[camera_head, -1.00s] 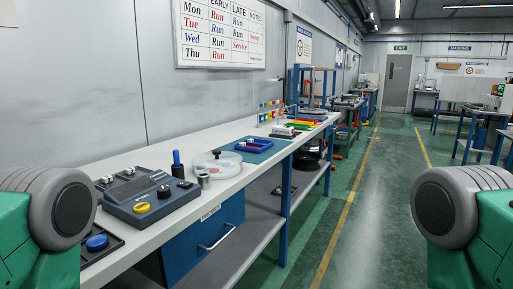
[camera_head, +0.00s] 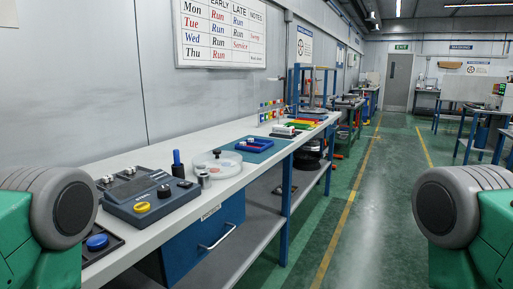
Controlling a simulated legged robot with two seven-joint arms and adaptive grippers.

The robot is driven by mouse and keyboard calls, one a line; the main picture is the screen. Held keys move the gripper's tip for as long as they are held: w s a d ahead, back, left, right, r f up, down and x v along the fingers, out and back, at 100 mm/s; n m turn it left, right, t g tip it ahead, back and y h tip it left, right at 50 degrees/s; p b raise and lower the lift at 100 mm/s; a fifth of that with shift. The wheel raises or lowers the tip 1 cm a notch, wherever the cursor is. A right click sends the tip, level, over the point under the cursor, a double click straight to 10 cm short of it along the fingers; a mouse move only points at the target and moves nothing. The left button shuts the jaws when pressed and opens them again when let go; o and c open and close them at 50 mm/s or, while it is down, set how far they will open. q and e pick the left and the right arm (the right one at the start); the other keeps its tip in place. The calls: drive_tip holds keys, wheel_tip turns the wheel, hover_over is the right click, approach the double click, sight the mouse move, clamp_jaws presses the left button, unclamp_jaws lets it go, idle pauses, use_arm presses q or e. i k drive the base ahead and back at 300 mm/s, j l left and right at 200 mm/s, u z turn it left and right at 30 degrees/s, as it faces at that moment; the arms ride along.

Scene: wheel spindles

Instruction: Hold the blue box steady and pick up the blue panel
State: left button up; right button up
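A small open blue box (camera_head: 254,144) with some small light pieces in it sits on a teal mat (camera_head: 272,152) on the white workbench. I cannot make out a separate blue panel with certainty. A blue drawer unit (camera_head: 190,241) with a metal handle hangs under the bench. Only my green and grey shoulder parts show at the lower left and lower right. Neither gripper is in view.
A round clear-lidded dish (camera_head: 217,165) and a dark blue upright cylinder (camera_head: 177,163) stand beside the control unit. Coloured trays (camera_head: 303,125) lie farther along the bench (camera_head: 240,177). The green floor (camera_head: 375,210) to the right is clear.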

sight(250, 139)
drive_tip(key=i+l+z, duration=0.1)
drive_tip(key=z, duration=0.9)
drive_tip(key=i, duration=3.9)
drive_tip(key=i+u, duration=0.15)
drive_tip(key=u, duration=0.25)
drive_tip(key=i+u, duration=0.2)
drive_tip(key=u, duration=0.15)
drive_tip(key=i+l+u, duration=0.15)
drive_tip(key=u, duration=0.25)
drive_tip(key=i+l+u, duration=0.1)
drive_tip(key=u, duration=0.25)
